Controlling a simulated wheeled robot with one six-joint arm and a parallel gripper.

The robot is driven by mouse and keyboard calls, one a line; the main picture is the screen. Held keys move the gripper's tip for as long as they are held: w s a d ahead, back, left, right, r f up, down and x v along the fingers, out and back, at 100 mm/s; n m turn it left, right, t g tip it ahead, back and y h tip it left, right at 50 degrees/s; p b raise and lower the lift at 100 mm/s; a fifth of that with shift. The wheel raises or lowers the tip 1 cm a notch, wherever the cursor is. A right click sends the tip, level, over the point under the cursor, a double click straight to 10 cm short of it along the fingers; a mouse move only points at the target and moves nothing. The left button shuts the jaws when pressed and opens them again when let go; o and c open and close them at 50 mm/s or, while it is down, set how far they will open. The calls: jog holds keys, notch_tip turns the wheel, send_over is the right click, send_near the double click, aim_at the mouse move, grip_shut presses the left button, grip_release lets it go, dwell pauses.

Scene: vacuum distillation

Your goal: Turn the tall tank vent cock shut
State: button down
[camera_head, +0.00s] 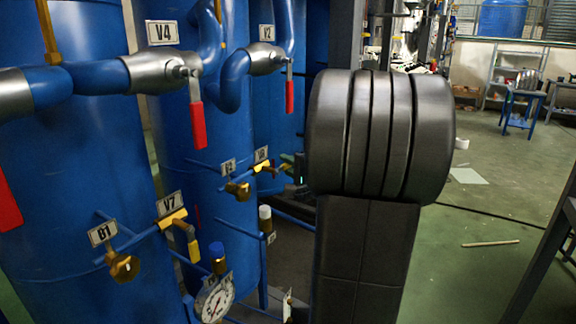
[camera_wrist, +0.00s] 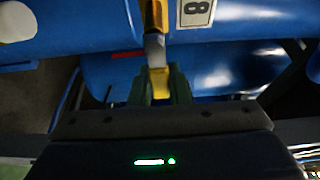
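A cock with a yellow handle (camera_head: 264,166) sits on a thin blue pipe of the blue tank in the middle of the head view. Its tag (camera_head: 261,154) is small there; in the wrist view the tag (camera_wrist: 196,13) shows an 8. I take this as the vent cock, though no label names it so. In the wrist view the yellow handle (camera_wrist: 158,82) points down between the green fingers of my gripper (camera_wrist: 160,88). The fingers lie close on both sides, with no clear gap. In the head view my gripper (camera_head: 291,161) is partly hidden behind my black arm.
Red-handled valves V4 (camera_head: 197,122) and V2 (camera_head: 289,94) hang above. A pressure gauge (camera_head: 215,301) is below. The green floor (camera_head: 475,215) at right is mostly open.

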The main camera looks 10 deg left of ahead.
jog(key=shift+f+m, duration=0.1)
jog(key=shift+m, duration=0.2)
jog(key=m+p, duration=0.1)
jog(key=f+m+g+h+p, duration=0.1)
jog(key=m+p, duration=0.1)
jog(key=shift+s+f, duration=0.15)
jog(key=s+a+f+m+g+p, duration=0.1)
jog(key=s+f+m+g+p, duration=0.2)
jog(key=m+g+p, duration=0.3)
jog(key=s+m+p, duration=0.1)
jog(key=m+p, duration=0.3)
jog(key=p, duration=0.4)
jog(key=shift+s+a+f, duration=0.35)
jog(key=shift+f, duration=0.1)
dwell(0.3)
jog(key=c, duration=1.4)
grip_release()
jog(key=shift+o, duration=0.2)
